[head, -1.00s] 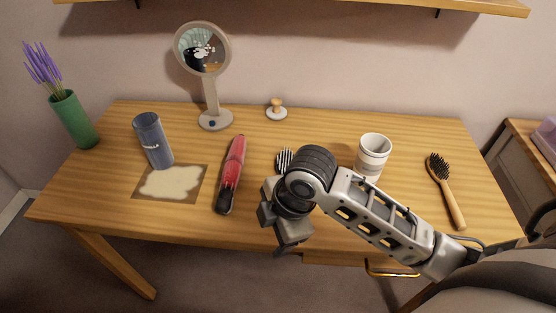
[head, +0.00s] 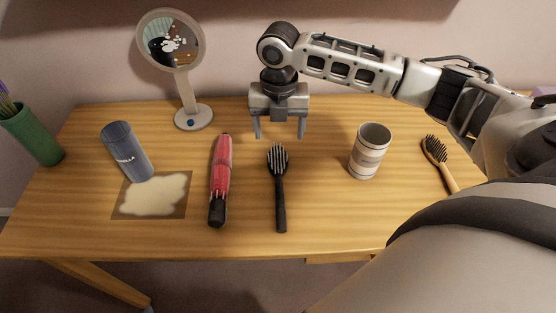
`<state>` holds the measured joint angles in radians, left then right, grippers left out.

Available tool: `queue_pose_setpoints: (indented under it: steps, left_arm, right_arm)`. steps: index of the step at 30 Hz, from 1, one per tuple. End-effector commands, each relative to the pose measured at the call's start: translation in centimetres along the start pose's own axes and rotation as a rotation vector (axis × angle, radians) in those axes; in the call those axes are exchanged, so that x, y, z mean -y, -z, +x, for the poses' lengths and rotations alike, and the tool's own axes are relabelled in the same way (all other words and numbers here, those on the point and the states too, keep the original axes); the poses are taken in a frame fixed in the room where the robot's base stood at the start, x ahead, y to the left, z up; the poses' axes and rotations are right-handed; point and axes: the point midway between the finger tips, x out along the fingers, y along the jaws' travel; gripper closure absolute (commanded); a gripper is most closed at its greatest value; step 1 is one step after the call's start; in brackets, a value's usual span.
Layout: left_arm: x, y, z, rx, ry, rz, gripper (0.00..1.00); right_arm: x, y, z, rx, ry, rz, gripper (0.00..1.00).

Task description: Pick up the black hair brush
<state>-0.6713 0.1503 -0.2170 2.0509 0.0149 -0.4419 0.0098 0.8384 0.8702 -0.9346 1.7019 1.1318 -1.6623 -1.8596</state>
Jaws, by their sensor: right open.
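The black hair brush (head: 280,200) lies on the wooden table, bristle end away from me and handle toward the front edge. It is fully in view. My right gripper (head: 279,134) is open and empty, pointing down just beyond the bristle end of the brush. Its two fingers are apart, and it does not hold the brush. My left gripper is not in view.
A red folded umbrella (head: 220,180) lies left of the brush. A striped cup (head: 369,152) and a wooden brush (head: 436,152) are to the right. A round mirror (head: 192,118), a grey-blue canister (head: 127,152), a mat (head: 181,210) and a green vase (head: 33,135) are left.

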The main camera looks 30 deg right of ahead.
Motion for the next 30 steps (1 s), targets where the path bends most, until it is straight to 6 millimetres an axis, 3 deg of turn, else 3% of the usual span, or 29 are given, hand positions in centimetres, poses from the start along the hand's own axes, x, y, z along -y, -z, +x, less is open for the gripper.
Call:
queue_pose_setpoints:
  steps: [3,11,19,28,29,30]
  left_arm:
    - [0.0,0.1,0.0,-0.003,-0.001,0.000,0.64]
    - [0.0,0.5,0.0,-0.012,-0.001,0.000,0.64]
    - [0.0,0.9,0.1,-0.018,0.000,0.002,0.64]
    - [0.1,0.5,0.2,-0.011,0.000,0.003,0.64]
    - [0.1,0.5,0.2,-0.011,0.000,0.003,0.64]
    - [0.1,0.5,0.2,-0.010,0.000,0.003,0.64]
  right_arm:
    - [-0.1,0.1,2.1,-0.002,-0.001,0.000,0.27]
    - [-0.1,0.0,4.0,-0.001,0.000,0.001,0.27]
    - [-0.3,-0.1,7.8,0.000,0.000,0.001,0.27]
    - [-0.3,-0.1,8.5,0.002,-0.001,0.000,0.27]
    - [-0.3,-0.1,8.5,0.002,-0.001,0.000,0.30]
    - [-0.3,-0.1,8.5,0.002,-0.001,0.000,0.41]
